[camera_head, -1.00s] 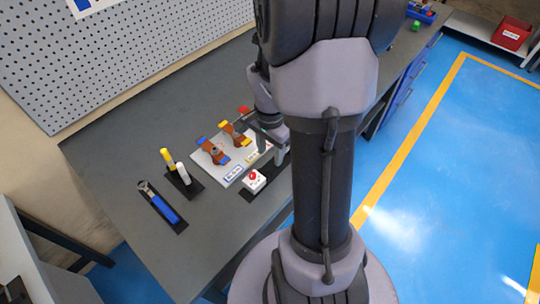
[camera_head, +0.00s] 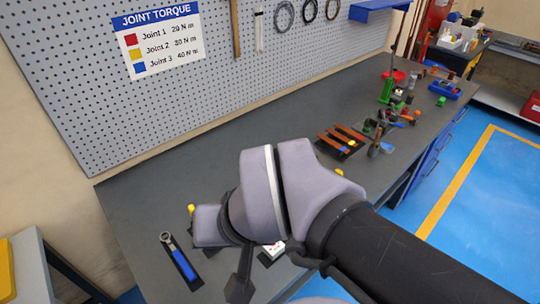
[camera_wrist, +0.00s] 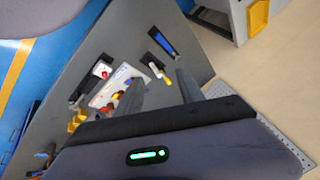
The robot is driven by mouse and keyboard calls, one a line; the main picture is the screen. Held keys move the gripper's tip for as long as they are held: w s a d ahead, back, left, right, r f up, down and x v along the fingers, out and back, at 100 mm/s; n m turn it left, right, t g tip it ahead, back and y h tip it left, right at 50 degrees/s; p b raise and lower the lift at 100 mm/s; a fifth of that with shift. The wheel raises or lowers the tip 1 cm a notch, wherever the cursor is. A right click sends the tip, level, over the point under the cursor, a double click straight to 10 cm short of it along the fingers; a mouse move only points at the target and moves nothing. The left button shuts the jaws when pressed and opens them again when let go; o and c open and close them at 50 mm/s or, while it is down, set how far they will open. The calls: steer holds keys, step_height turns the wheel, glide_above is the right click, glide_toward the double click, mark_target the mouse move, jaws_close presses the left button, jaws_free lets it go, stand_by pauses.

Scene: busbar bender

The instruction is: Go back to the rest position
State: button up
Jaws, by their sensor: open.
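My gripper (camera_wrist: 160,79) shows in the wrist view with its two dark fingers apart and nothing between them. It is above the workbench (camera_wrist: 90,50), clear of the parts on it. In the head view my arm is bent across the front of the bench, and I cannot make out the fingers there. A blue-handled wrench (camera_head: 180,260) lies on a dark mat at the bench's left; it also shows in the wrist view (camera_wrist: 163,42). A white plate (camera_wrist: 108,90) with colored parts and a box with a red button (camera_wrist: 102,70) lie on the bench.
A pegboard (camera_head: 90,110) with a joint torque sign (camera_head: 160,42) stands behind the bench. Copper-colored bars (camera_head: 342,140), a green-handled tool (camera_head: 388,85) and a blue tray (camera_head: 444,89) stand further right. Blue floor (camera_head: 480,220) is open at right.

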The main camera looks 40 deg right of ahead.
steer(key=shift+n, duration=0.4)
steer(key=f+b, duration=0.2)
steer(key=b, duration=0.1)
steer(key=a+f+b, duration=0.1)
steer(key=f, duration=0.1)
steer(key=shift+s+f, duration=0.1)
steer(key=shift+s, duration=0.15)
stand_by(0.4)
